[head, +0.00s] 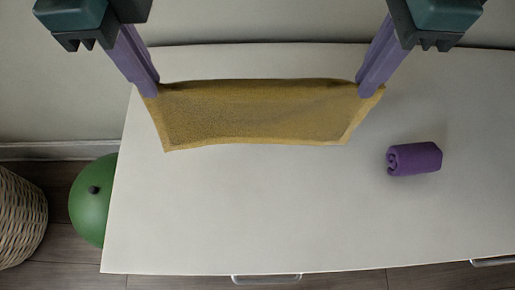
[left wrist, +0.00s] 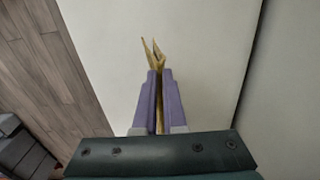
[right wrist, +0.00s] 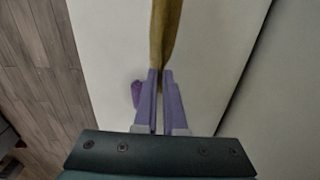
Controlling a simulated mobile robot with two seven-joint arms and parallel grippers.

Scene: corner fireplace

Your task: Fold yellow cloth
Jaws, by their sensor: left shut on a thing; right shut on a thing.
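The yellow cloth (head: 255,115) hangs between my two grippers over the white tabletop, its upper edge stretched nearly straight and its lower edge toward the front of the table. My left gripper (head: 152,92) is shut on the cloth's upper left corner. In the left wrist view a bit of cloth (left wrist: 155,52) sticks out past its fingertips. My right gripper (head: 367,91) is shut on the upper right corner. In the right wrist view the cloth (right wrist: 165,35) runs away from the fingertips, seen edge-on. I cannot tell whether the lower edge touches the table.
A rolled purple cloth (head: 414,158) lies on the white table (head: 250,220), right of the yellow cloth. The front of the table is clear. A green ball (head: 92,205) and a wicker basket (head: 20,215) stand on the floor at the left.

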